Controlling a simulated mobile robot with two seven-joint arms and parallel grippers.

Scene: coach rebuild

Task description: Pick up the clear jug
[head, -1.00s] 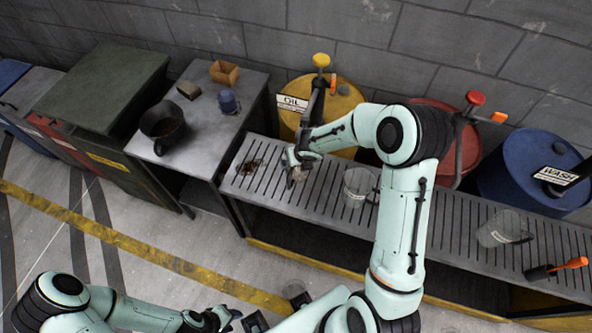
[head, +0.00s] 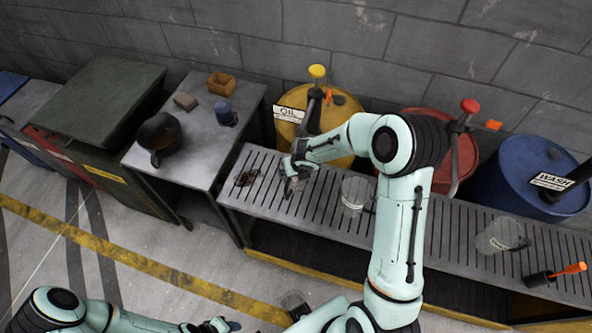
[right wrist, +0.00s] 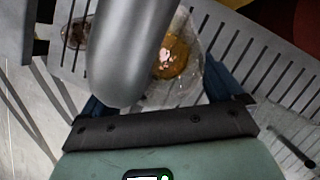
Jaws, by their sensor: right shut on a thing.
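A clear jug (head: 297,185) is at the left part of the slatted bench (head: 328,220), under the yellow drum's tap. My right gripper (head: 290,170) is shut on it. In the right wrist view the jug (right wrist: 196,92) is between my blue fingers (right wrist: 160,95), with amber liquid (right wrist: 174,58) inside. A grey cylinder (right wrist: 125,50) crosses in front and hides part of it. I cannot tell whether the jug touches the bench.
Yellow (head: 345,115), red (head: 462,160) and blue (head: 545,170) drums with taps stand behind the bench. A grey table (head: 200,145) at left holds a dark pitcher (head: 160,135) and small items. A black tool with an orange end (head: 572,268) lies at right.

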